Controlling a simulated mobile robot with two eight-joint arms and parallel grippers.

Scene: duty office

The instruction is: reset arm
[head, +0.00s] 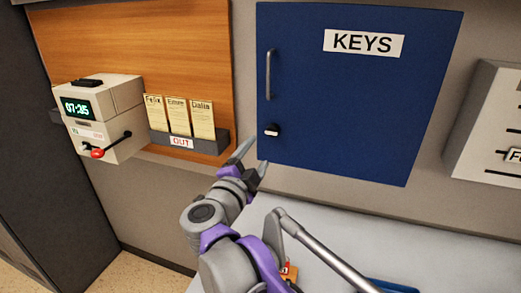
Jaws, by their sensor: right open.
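My right gripper (251,161) is in the middle of the head view, at the end of a grey and purple arm that comes up from the bottom. Its two fingers are spread apart and nothing shows between them. It is in front of the wall, near the lower left corner of a blue cabinet (340,110) marked KEYS and right of the OUT card rack. My left gripper is not in view.
A time clock (108,110) with a red-knobbed lever and a card rack (215,146) with three cards are on the wooden board. A grey-white surface (420,250) lies below. A red item and a blue item are partly visible at the bottom. A pale box (490,125) is at right.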

